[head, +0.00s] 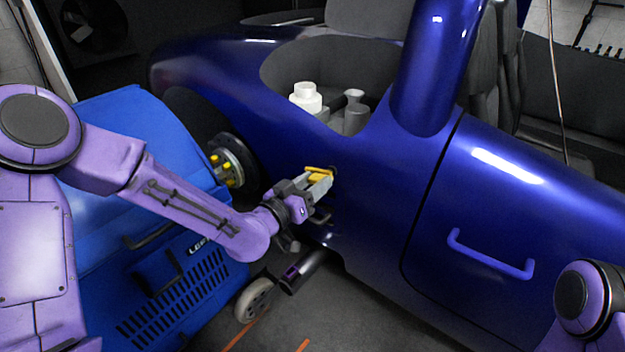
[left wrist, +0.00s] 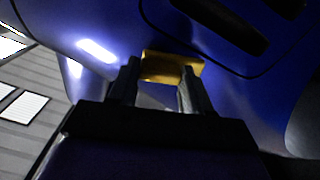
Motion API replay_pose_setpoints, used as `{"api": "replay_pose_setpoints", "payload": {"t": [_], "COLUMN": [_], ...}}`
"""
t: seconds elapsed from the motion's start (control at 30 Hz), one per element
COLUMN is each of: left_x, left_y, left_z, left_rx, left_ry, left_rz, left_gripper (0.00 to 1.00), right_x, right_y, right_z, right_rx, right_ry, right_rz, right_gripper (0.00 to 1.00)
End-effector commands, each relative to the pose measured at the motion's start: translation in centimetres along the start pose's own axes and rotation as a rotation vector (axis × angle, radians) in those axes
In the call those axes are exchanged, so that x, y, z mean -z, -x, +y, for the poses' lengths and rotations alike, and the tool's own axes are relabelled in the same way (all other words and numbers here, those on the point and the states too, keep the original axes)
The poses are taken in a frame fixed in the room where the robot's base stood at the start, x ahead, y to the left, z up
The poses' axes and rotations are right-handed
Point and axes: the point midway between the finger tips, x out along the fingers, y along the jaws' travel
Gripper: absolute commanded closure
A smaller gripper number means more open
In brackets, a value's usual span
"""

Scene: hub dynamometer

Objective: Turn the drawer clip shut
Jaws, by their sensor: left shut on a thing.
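The drawer clip (head: 319,170) is a small yellow piece on the side of the dark blue car body, just behind the wheel hub. My left gripper (head: 317,181) is at it, with its fingers around the clip. In the left wrist view the yellow clip (left wrist: 172,67) sits between the two dark fingertips (left wrist: 160,85), and the gripper is shut on it. The fingers hide part of the clip, and I cannot tell its turn angle exactly. My right gripper is not in view; only part of my right arm shows at the lower right.
The blue car body (head: 390,190) fills the middle and right, with a door handle (head: 490,256). A bright blue dynamometer unit (head: 170,290) stands at the left beside the hub (head: 228,165). A caster wheel (head: 255,299) stands on the floor below. White bottles (head: 305,97) sit in the opening above.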

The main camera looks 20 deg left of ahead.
Motion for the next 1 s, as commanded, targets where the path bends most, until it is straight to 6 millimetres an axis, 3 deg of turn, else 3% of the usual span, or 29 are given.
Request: {"api": "replay_pose_setpoints", "payload": {"t": [1.0], "left_x": [-0.5], "left_y": [0.0], "left_z": [0.0], "left_rx": [0.004], "left_ry": [0.961], "left_rz": [0.003], "left_gripper": [0.82], "right_x": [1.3], "right_y": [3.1], "right_z": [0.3], "right_rx": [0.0], "right_ry": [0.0], "right_rz": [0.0], "right_gripper": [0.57]}}
